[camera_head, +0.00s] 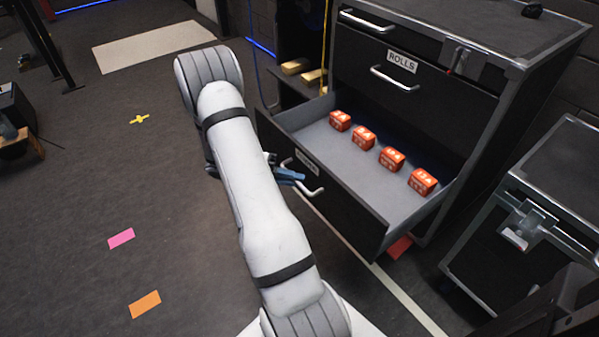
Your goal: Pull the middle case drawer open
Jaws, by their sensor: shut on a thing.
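A black case (345,65) with metal edges stands at the right. One of its drawers (372,215), below the one labelled ROLLS (402,62), is pulled well out, showing a grey inside with several small red boxes (391,159) in a row. The open drawer's front has a small label (307,163) and a silver bar handle (312,190). My gripper (290,176), with blue fingertips, is at this handle and shut on it.
A second case (530,225) with a metal latch stands at the right, near the open drawer's side. Pink (121,238) and orange (145,304) floor markers lie at the left. The floor left of my arm is largely clear.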

